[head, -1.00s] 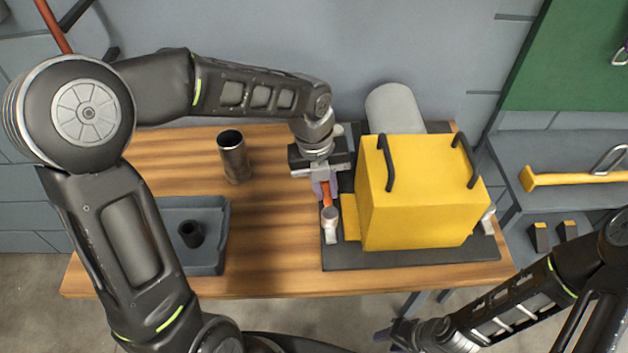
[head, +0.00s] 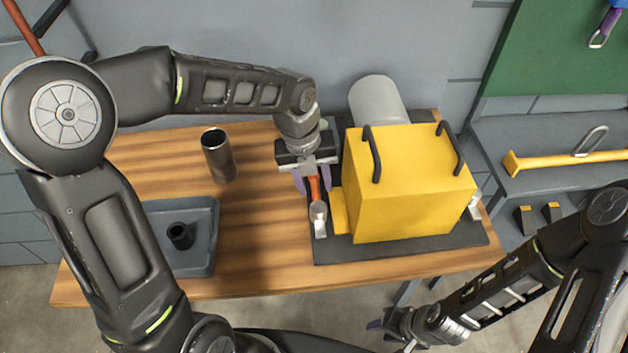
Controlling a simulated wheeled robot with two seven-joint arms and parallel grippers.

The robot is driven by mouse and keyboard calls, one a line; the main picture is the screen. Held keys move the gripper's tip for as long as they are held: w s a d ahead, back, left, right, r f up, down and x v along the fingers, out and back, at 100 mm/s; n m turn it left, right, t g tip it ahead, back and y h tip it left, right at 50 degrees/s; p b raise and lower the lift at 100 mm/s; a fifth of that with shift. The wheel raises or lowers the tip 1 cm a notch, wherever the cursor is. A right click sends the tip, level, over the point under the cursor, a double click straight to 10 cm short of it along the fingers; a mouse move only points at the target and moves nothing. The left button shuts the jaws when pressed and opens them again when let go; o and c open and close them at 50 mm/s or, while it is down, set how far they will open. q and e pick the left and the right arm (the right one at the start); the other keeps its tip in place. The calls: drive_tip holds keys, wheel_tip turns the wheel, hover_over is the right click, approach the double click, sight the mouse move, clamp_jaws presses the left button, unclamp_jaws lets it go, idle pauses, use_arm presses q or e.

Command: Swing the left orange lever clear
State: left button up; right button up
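The left orange lever (head: 314,188) stands at the left side of the yellow casing (head: 412,195), above a pale grey pivot piece (head: 318,212). My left gripper (head: 313,184) points down over it. Its two purple fingers are spread on either side of the lever, with a visible gap on the left. The lever's upper end is hidden under the gripper body. My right gripper (head: 384,328) is low in the picture, in front of the table and away from the casing; its finger gap is not clear.
The casing sits on a dark base plate (head: 400,250) with a grey cylinder (head: 378,102) behind it. A metal cup (head: 218,157) and a blue-grey tray (head: 207,262) holding a black part (head: 181,236) are at left. Bare wood lies between them.

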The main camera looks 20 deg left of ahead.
use_arm(q)
wheel_tip(320, 180, up, 8)
drive_tip(key=a, duration=0.1)
drive_tip(key=shift+s+f, duration=0.15)
drive_tip(key=shift+s, duration=0.1)
idle(0.6)
